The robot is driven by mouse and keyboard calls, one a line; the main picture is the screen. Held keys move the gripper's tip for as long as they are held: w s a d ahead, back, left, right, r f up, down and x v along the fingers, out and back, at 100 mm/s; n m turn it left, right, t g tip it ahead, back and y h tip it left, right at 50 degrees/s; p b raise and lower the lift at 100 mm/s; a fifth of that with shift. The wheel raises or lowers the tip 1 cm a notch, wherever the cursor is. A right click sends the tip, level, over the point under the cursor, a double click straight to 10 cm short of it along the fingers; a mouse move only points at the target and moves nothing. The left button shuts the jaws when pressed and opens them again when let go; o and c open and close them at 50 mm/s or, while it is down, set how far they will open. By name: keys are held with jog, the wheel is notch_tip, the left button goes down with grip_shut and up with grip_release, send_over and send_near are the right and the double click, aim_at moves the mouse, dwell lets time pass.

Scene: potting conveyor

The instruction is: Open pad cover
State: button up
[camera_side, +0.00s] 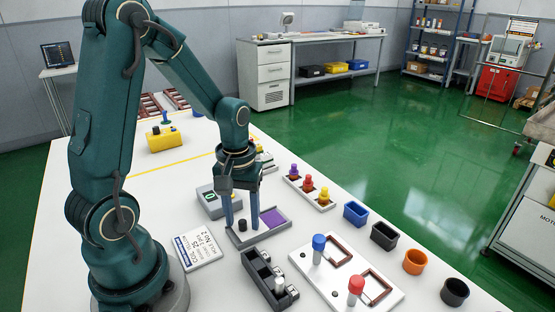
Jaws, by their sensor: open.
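A low grey tray (250,241) stands on the white table, and a purple pad (272,217) shows bare in its right part. The left part looks grey, with a small dark knob (242,225) that seems to belong to the pad cover; the cover's edges are too small to make out. My gripper (242,228) points straight down over this left part. Its two blue fingers are apart, one on each side of the knob. I cannot tell whether they touch it.
A grey box with a green display (208,199) stands close behind-left. A black slotted holder (262,272) is in front, beside a white board with blue-topped and red-topped pegs (340,283). A tray of coloured pegs (309,186) and several cups (415,262) line the right edge.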

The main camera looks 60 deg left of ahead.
aim_at(243, 221)
jog(key=shift+r, duration=2.5)
jog(key=shift+w+d+r, duration=0.2)
jog(key=shift+r, duration=0.1)
jog(key=s+d+r+m+t, duration=0.5)
jog(key=d+r+m, duration=0.2)
jog(key=d+m, duration=0.1)
jog(key=shift+s+d+r+m+t, duration=0.2)
jog(key=shift+s+d+m+t, duration=0.15)
jog(key=shift+m, duration=0.15)
